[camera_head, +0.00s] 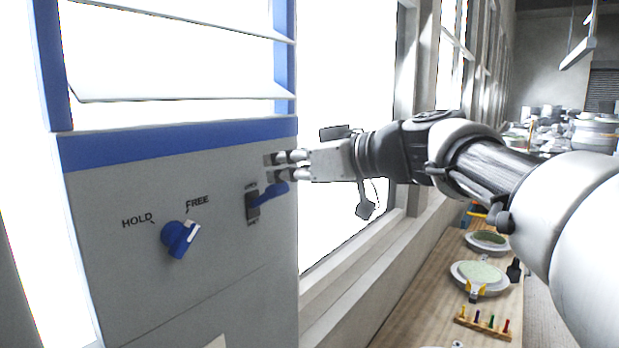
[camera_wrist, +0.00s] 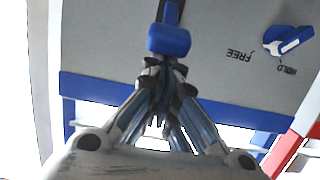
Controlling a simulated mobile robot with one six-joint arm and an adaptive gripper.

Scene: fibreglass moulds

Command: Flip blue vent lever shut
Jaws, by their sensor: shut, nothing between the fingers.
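The blue vent lever (camera_head: 270,194) sticks out of a dark slot plate (camera_head: 252,207) on the grey panel, with small lettering above and below the slot that I cannot read. My gripper (camera_head: 272,167) is shut and empty, just above the lever, fingers pointing left toward the panel. In the wrist view the lever's blue end (camera_wrist: 169,40) lies right beyond my fingertips (camera_wrist: 163,65). I cannot tell whether they touch it.
A blue knob (camera_head: 179,238) marked HOLD and FREE sits left of the lever. White louvre slats (camera_head: 180,75) in a blue frame stand above the panel. A wooden bench (camera_head: 420,310) with round moulds (camera_head: 480,276) and coloured pegs (camera_head: 483,323) runs along the windows at right.

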